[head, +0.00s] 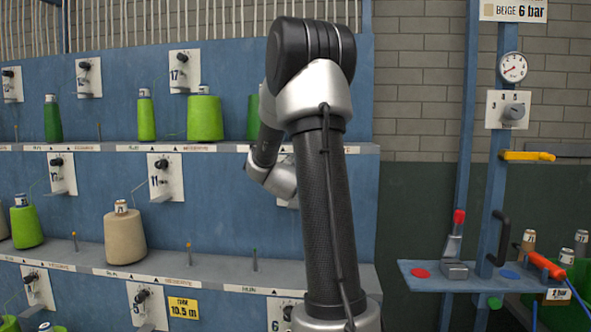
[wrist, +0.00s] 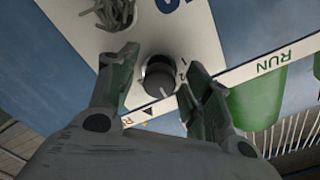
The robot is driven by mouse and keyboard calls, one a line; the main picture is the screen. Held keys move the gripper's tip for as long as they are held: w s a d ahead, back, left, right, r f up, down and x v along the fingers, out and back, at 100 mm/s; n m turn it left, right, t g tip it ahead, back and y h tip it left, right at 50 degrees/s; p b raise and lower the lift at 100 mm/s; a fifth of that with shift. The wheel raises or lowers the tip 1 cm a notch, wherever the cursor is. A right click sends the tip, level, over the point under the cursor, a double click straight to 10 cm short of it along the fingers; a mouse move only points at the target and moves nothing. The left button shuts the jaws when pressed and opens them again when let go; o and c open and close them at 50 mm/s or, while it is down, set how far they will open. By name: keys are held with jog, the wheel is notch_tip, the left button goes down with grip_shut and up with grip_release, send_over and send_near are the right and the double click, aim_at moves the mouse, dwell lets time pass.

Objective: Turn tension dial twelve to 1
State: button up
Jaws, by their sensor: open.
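In the wrist view a dark round dial knob (wrist: 159,77) sits on a white plate (wrist: 205,40). Small marks that look like 1 and 2 stand just right of it. A pale line shows on the knob's lower side; its exact setting is hard to read. A large blue number is cut off at the top edge, so I cannot confirm twelve. My gripper (wrist: 160,65) is open, with one green-padded finger on each side of the knob. I see gaps and no clear contact. In the head view my arm hides the gripper and most of a white plate (head: 286,203).
Grey thread guides (wrist: 113,13) stick out near the left finger. A RUN label strip (wrist: 272,64) and a green cone (wrist: 257,99) lie to the right. In the head view, dial eleven's plate (head: 166,177) and a beige cone (head: 124,237) stand left of my arm.

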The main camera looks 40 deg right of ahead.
jog(key=shift+w+d, duration=0.25)
jog(key=shift+d, duration=0.1)
jog(key=c, duration=1.1)
jog(key=shift+o, duration=0.2)
